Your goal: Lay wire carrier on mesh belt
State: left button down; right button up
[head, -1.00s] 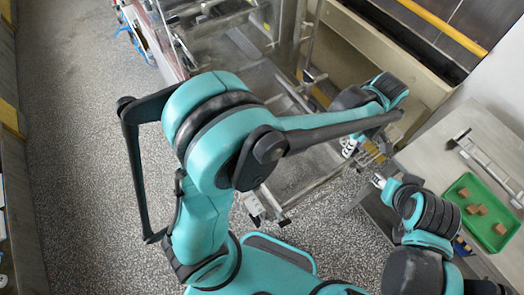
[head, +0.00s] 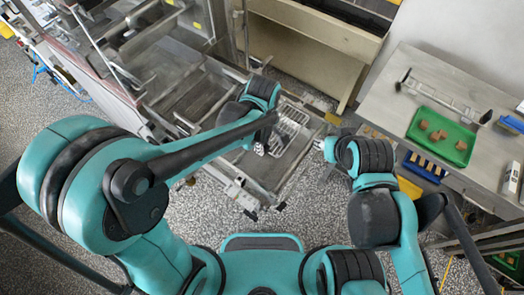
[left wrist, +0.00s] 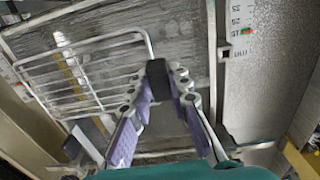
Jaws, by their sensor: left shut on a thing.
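The wire carrier (head: 291,122), a light metal wire rack, is over the near end of the machine's frame in the head view. It also shows in the left wrist view (left wrist: 88,72), at left, with its wire loop reaching the fingertips. My left gripper (left wrist: 158,84) is shut on the carrier's wire edge; in the head view my forearm partly hides it. The grey mesh belt (left wrist: 185,48) lies below the carrier; I cannot tell whether they touch. My right gripper (head: 320,145) is just right of the carrier, apart from it; its jaws are too small to read.
The steel table (head: 390,95) at right bears a green tray (head: 412,128) with several brown blocks and a metal bar-like tool (head: 440,97). A beige machine housing (head: 310,55) stands behind the belt end. Speckled floor lies open in front.

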pick_arm(q)
notch_tip(320, 180, down, 4)
jog(key=shift+a+f+b, duration=0.1)
jog(key=shift+f+b, duration=0.05)
jog(key=shift+b, duration=0.4)
jog(key=shift+s, duration=0.1)
jog(key=c, duration=1.9)
grip_release()
jog(key=shift+f, duration=0.1)
jog(key=o, duration=0.5)
